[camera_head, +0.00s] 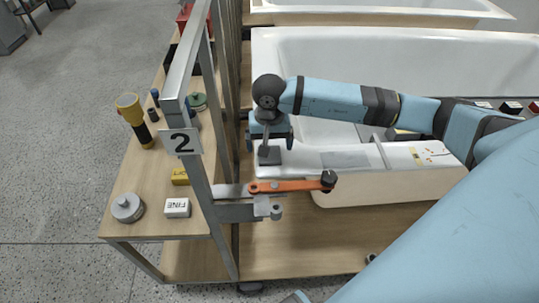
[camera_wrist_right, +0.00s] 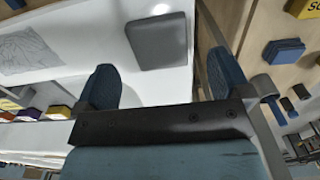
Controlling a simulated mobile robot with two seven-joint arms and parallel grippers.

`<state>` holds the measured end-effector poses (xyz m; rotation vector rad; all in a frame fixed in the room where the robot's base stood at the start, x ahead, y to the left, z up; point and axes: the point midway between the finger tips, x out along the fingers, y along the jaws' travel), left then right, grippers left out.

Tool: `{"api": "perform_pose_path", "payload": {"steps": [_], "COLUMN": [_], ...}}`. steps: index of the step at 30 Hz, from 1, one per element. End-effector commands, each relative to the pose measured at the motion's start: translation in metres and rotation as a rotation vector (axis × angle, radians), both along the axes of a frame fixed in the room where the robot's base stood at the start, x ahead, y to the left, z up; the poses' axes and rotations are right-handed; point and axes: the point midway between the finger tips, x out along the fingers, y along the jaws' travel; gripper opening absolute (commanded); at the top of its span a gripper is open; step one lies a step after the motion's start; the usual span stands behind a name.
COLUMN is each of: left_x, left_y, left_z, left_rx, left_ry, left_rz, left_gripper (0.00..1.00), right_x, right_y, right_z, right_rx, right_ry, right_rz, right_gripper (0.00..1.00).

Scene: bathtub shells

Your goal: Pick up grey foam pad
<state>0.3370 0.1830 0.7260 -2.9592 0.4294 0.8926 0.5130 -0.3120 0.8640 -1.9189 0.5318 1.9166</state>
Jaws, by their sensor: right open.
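The grey foam pad (camera_head: 269,156) lies on the left end of the white tub's flat rim (camera_head: 310,158). In the right wrist view the pad (camera_wrist_right: 158,41) is a dark grey rounded square ahead of the fingers. My right gripper (camera_head: 270,138) is over the pad, pointing down at it. In the wrist view its two blue fingers (camera_wrist_right: 164,82) are spread, with nothing between their tips. A gap seems to remain between the fingertips and the pad. My left gripper is not in view.
A metal frame with a "2" sign (camera_head: 182,142) stands just left of the tub. An orange-handled clamp (camera_head: 290,185) juts out in front of the rim. A shelf (camera_head: 150,190) holds a flashlight (camera_head: 133,117) and small boxes. A grey patterned sheet (camera_head: 346,160) lies right of the pad.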

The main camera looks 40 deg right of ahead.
Motion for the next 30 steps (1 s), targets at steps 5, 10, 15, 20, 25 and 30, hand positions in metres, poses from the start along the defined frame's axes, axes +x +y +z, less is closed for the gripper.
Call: {"api": "perform_pose_path", "payload": {"steps": [5,10,15,20,25,30], "left_x": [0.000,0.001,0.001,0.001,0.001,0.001], "left_y": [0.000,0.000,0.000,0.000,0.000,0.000], "left_z": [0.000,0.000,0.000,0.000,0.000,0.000], "left_rx": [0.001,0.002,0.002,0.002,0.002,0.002], "left_ry": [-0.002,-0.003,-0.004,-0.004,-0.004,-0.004], "left_rz": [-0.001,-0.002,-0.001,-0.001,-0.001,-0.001], "left_gripper": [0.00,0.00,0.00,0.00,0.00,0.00], "right_x": [0.000,0.001,0.001,0.001,0.001,0.001], "right_y": [-0.001,-0.001,-0.001,-0.001,-0.001,-0.001], "right_z": [-0.030,-0.037,-0.037,-0.037,-0.037,-0.037], "right_rx": [0.003,0.002,0.001,0.001,0.001,0.001], "right_ry": [0.004,-0.001,0.000,0.000,0.000,0.000], "right_rz": [-0.001,0.000,0.000,0.000,0.000,0.000], "right_gripper": [0.96,0.96,0.87,0.50,0.43,0.43]}}
